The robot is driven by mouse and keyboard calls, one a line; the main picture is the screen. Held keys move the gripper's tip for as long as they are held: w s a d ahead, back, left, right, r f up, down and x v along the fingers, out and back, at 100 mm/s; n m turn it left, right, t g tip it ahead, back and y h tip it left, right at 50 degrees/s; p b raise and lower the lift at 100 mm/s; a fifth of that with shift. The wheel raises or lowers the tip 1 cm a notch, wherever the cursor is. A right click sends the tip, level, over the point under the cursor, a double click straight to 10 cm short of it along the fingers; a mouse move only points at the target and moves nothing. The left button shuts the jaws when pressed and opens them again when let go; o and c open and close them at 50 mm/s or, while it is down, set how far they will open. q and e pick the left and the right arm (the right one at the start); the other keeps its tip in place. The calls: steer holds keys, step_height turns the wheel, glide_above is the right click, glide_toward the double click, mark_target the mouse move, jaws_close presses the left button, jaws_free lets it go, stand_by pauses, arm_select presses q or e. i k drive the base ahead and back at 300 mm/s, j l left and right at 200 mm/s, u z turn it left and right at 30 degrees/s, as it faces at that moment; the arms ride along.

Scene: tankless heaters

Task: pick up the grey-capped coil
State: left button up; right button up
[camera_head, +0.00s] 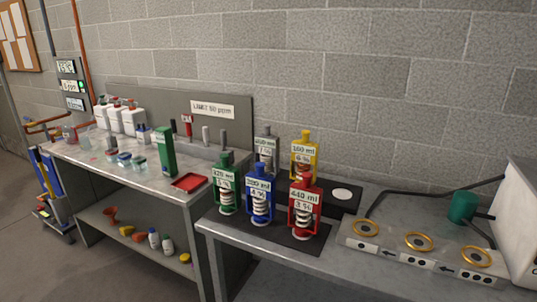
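The grey-capped coil (265,148) stands upright at the back of a group of coils on a dark mat, in the head view. Its label is small and hard to read, and its lower part is hidden behind the blue-capped coil (260,197). A green-capped coil (225,187) stands to the front left, a yellow-capped coil (304,150) to its right, and a red-capped coil (304,208) at the front right. Neither of my grippers shows in this view.
The coils stand on a grey bench (350,262). A panel with gold rings (418,241), a green cylinder (462,207) and a white box (517,225) are to the right. A red tray (189,182) and bottles fill the left bench (90,155). A block wall is behind.

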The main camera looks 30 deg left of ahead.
mark_target(267, 144)
steer(key=j, duration=1.05)
steer(key=i+j+u, duration=0.1)
steer(key=j, duration=0.9)
